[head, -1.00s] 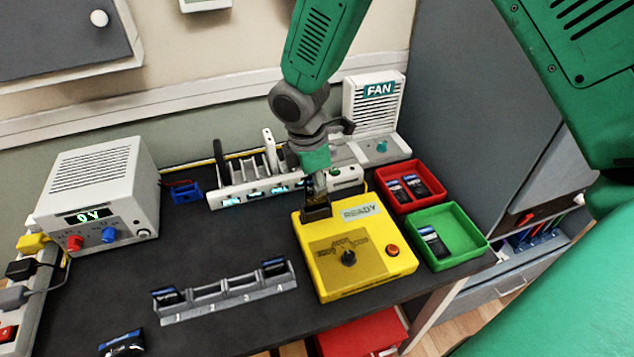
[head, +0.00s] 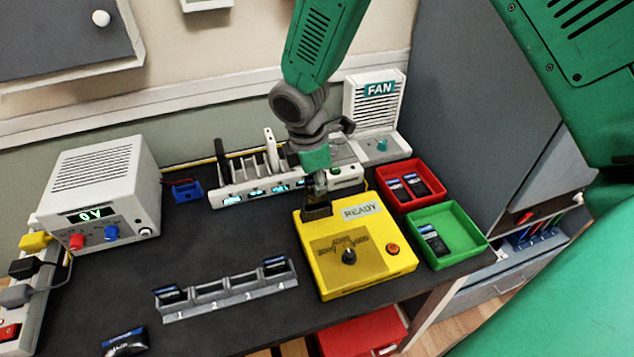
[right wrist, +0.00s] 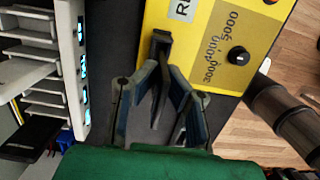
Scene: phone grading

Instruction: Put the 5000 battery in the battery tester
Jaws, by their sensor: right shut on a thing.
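The yellow battery tester (head: 385,268) stands on the bench with a READY label, a dial and a red button. Its dark battery slot (head: 317,212) is at the back left corner. My right gripper (head: 318,186) points down at this slot from just above. It is shut on a thin dark battery (right wrist: 160,95), seen edge-on between the fingers in the right wrist view, close to the slot. The battery's label is not readable, and whether its lower end is inside the slot cannot be told. The dial scale reads 3000, 4000, 5000 in the wrist view. My left gripper is not in view.
A grey numbered rack (head: 230,300) holds batteries at both ends. A loose battery (head: 124,342) lies at the front left. Red (head: 440,204) and green (head: 473,252) trays hold batteries beside the tester. A white charger rack (head: 240,201) and the fan (head: 374,105) stand behind.

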